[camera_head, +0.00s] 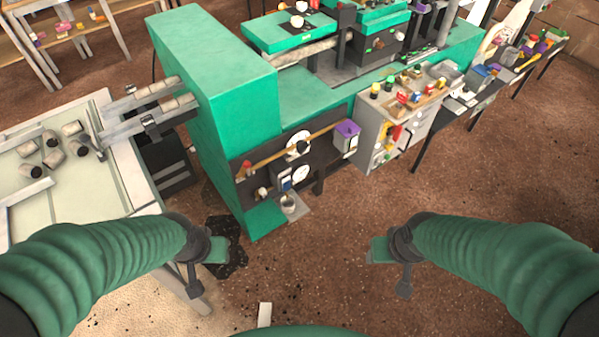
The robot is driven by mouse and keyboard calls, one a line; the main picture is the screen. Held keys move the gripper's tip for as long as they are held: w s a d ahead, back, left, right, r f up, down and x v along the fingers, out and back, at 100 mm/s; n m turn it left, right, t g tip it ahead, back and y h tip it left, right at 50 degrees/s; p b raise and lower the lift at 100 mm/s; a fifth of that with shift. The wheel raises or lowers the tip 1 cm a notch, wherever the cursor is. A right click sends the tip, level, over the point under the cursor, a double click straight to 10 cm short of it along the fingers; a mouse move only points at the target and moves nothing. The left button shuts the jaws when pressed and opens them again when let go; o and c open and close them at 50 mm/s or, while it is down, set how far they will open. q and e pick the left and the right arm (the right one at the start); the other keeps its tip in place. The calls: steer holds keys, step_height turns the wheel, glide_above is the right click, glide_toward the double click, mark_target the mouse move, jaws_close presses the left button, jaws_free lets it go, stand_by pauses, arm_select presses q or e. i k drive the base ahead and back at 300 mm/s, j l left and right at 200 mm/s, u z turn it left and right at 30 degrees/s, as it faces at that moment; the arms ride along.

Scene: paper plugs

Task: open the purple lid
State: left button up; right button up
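A small box with a purple lid (347,129) is mounted on the front of the green machine, at its right end beside a grey cabinet. The lid looks closed. My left gripper (214,262) is at the lower left, in front of the machine and well apart from the box. My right gripper (385,262) is at the lower right, below the box in the picture and also apart from it. Nothing shows between the fingers of either gripper. Both are too small and dark to tell whether they are open.
The green machine (225,85) fills the middle. A table (85,195) with several paper plugs stands at left. A grey cabinet (375,128) with buttons and small items on top stands right of the box. The brown floor (480,180) at right is clear.

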mark_target(347, 129)
steer(key=i+l+u, duration=0.15)
steer(key=l+u, duration=0.2)
steer(key=i+l+u, duration=0.1)
steer(key=l+u, duration=0.55)
steer(key=i+l, duration=0.1)
steer(key=l, duration=0.5)
steer(key=i+l+u, duration=0.1)
steer(key=l, duration=0.5)
steer(key=i+l, duration=0.1)
steer(key=l, duration=0.5)
steer(key=i+l+u, duration=0.1)
steer(key=l, duration=0.5)
steer(key=i, duration=0.35)
